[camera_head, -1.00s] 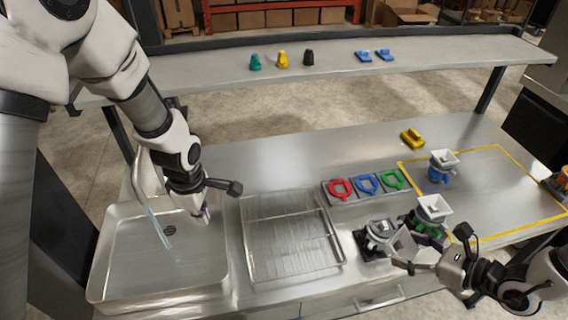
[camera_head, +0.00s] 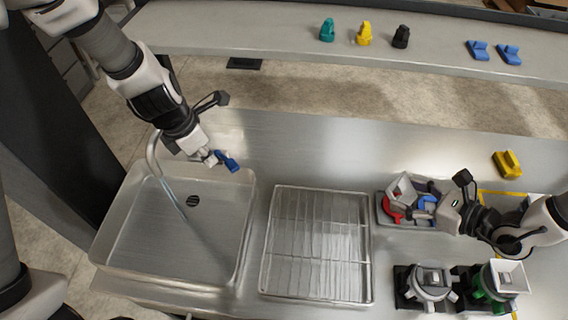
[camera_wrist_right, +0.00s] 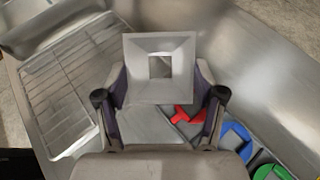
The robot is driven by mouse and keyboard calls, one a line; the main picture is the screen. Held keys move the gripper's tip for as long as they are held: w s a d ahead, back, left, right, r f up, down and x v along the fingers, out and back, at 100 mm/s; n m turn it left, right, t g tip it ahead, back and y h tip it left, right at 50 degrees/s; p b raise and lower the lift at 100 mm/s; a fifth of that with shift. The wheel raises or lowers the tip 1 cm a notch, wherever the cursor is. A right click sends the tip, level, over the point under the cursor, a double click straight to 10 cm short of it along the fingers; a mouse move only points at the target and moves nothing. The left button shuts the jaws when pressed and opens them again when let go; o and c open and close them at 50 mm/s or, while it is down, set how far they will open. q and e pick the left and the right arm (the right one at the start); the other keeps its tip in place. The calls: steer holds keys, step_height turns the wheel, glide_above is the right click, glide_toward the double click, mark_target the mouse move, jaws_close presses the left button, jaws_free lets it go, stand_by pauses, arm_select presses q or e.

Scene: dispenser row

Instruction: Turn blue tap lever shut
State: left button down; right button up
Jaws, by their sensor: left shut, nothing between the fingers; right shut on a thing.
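The blue tap lever (camera_head: 228,162) is beside the tip of my left gripper (camera_head: 210,157), at the back right of the sink. My left gripper is shut with nothing in it; I cannot tell whether it touches the lever. The curved tap spout (camera_head: 153,157) reaches over the sink (camera_head: 130,235), and a thin pale-blue streak (camera_head: 174,198), perhaps water, runs below it. My right gripper (camera_head: 412,202) is shut on a grey square funnel piece (camera_head: 402,187); the funnel (camera_wrist_right: 160,50) fills the middle of the right wrist view.
A wire rack tray (camera_head: 266,270) lies right of the sink. A grey dispenser (camera_head: 432,283) and a green one (camera_head: 495,285) stand in front. A yellow piece (camera_head: 507,164) lies at right.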

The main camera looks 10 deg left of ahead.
mark_target(225, 160)
steer(key=f+b, duration=0.2)
steer(key=f, duration=0.1)
steer(key=f+b, duration=0.1)
steer(key=f, duration=0.1)
steer(key=shift+w+d+f, duration=0.1)
steer(key=shift+w+d, duration=0.05)
steer(key=shift+w, duration=0.25)
steer(key=shift+s, duration=0.15)
arm_select(q)
steer(key=x, duration=0.6)
steer(key=shift+w+f, duration=0.2)
steer(key=shift+w+d, duration=0.15)
steer(key=shift+d, duration=0.05)
